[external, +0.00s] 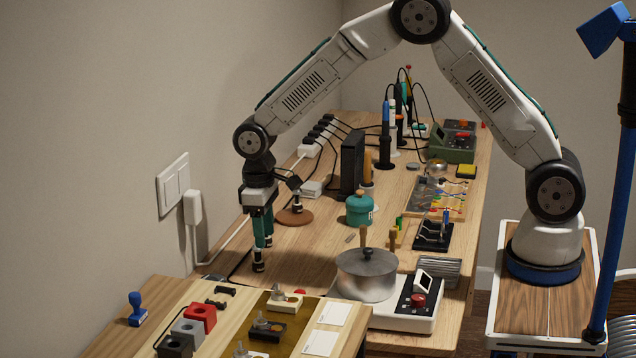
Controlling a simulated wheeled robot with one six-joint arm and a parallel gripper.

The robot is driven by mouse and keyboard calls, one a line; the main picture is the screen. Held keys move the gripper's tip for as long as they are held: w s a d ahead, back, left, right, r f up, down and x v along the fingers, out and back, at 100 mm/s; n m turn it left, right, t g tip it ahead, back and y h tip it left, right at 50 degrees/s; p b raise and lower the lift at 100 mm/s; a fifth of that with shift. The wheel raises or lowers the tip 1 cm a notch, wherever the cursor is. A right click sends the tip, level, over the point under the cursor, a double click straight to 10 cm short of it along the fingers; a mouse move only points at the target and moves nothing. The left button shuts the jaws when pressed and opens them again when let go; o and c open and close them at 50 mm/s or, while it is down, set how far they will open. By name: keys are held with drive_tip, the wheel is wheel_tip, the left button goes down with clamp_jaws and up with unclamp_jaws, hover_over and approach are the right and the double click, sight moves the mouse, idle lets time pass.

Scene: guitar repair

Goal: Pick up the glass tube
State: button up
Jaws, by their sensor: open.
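My gripper (263,254) points down over the wooden workbench (312,248), at its left side near the wall. Its jaws are open, and I see nothing held between them. I cannot make out a glass tube for certain. It may be too small to tell or hidden behind other things. I cannot tell whether anything lies directly under the fingertips.
A lidded metal pot (366,278) stands right of my gripper. A teal lidded pot (359,209) is behind it. A brown round base (295,217) is near my wrist. A front table holds red (199,318) and grey blocks. Bare wood lies between gripper and metal pot.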

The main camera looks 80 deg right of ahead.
sight(258, 263)
drive_tip(key=shift+w+f+t, duration=0.4)
drive_tip(key=shift+w+f, duration=0.1)
drive_tip(key=shift+w, duration=0.25)
drive_tip(key=f, duration=0.5)
drive_tip(key=shift+a+f, duration=0.25)
drive_tip(key=shift+f, duration=0.1)
drive_tip(key=c, duration=0.9)
